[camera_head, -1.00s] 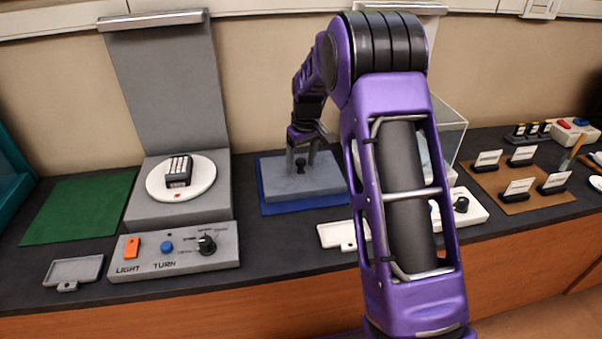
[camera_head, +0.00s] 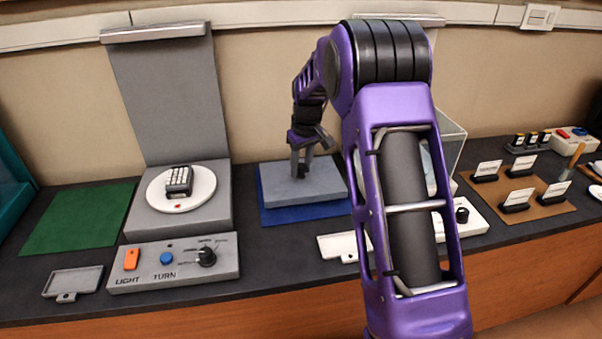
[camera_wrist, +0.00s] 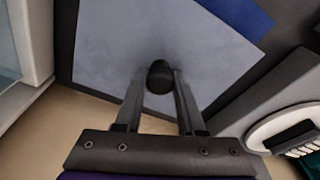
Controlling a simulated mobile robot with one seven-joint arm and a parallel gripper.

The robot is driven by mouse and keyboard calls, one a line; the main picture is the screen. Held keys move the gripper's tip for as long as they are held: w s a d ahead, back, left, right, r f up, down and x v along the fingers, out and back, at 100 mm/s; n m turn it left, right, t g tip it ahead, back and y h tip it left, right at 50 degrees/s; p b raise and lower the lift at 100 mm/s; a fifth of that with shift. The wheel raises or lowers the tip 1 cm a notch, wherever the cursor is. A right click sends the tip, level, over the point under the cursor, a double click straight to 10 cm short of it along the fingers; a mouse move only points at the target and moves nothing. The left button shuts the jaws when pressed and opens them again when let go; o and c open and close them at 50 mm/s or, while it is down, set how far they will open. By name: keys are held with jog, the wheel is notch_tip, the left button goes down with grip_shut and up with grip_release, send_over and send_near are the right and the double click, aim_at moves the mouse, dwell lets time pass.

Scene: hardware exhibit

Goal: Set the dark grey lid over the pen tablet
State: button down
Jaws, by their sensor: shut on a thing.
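The grey lid (camera_head: 322,186) is a flat slab that rests on or just above the blue mat (camera_head: 300,213); I cannot tell if there is a gap. In the wrist view the lid (camera_wrist: 115,45) shows a black knob (camera_wrist: 159,80) near its middle. My gripper (camera_head: 300,172) is over the lid, pointing down. In the wrist view my gripper (camera_wrist: 160,74) has its two fingers shut on the knob, one on each side. I cannot make out a pen tablet; anything under the lid is hidden.
To the left stands a grey unit with a white turntable (camera_head: 155,190) bearing a small keypad (camera_head: 179,181), with a control panel (camera_head: 180,262) in front. A green mat (camera_head: 80,220) lies bare further left. A clear case (camera_head: 452,135) is partly behind my arm.

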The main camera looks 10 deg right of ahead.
aim_at(301, 165)
notch_tip(301, 165, up, 9)
jog(key=shift+f+p, duration=0.1)
jog(key=shift+p, duration=0.85)
notch_tip(301, 165, up, 4)
jog(key=p, duration=0.3)
jog(key=shift+r+p, duration=0.2)
jog(key=shift+p, duration=0.1)
jog(key=shift+s, duration=0.1)
